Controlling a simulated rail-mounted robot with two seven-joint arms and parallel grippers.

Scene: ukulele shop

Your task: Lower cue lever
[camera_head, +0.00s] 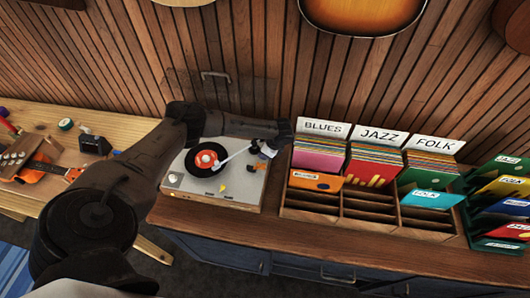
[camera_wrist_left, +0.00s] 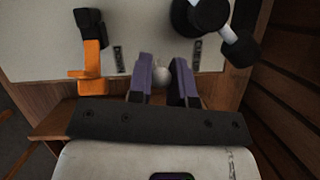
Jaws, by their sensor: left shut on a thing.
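The turntable (camera_head: 192,186) stands on the wooden counter with a black record (camera_head: 207,160) with a red label on its platter. The white tonearm (camera_head: 236,155) reaches over the record; whether its stylus touches is too small to tell. My left gripper (camera_wrist_left: 166,68) is over the turntable's right rear, mostly hidden behind my wrist in the head view. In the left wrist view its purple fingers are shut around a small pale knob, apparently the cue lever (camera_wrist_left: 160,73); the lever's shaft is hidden. My right gripper is not in view.
The black counterweight (camera_wrist_left: 205,14) is close to the fingers, and an orange part (camera_wrist_left: 92,60) stands on their other side. Record bins with a BLUES divider (camera_head: 326,129) are right of the turntable. A workbench (camera_head: 110,132) with tools is at left.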

